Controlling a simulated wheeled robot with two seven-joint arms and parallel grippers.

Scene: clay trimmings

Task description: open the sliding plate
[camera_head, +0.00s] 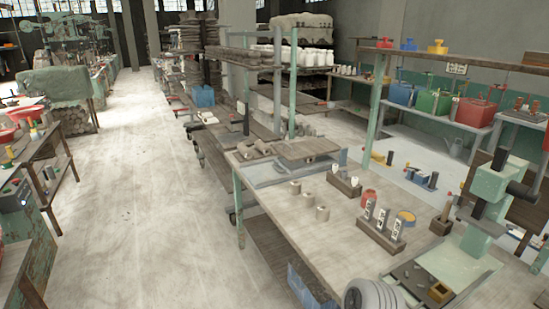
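A flat brown plate (306,150) lies on a long blue-grey base (268,172) at the far side of the workbench. It looks like the sliding plate, but I cannot be sure. How far it is slid along the base is not clear. A dark tray with small blocks (408,279) sits at the near right of the bench, beside a pale green flat surface (460,268).
The wooden workbench (280,215) holds short clay cylinders (322,213), a block with white labelled pieces (380,238), a red pot (369,198) and a green machine (487,190). The floor (140,215) at left is clear.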

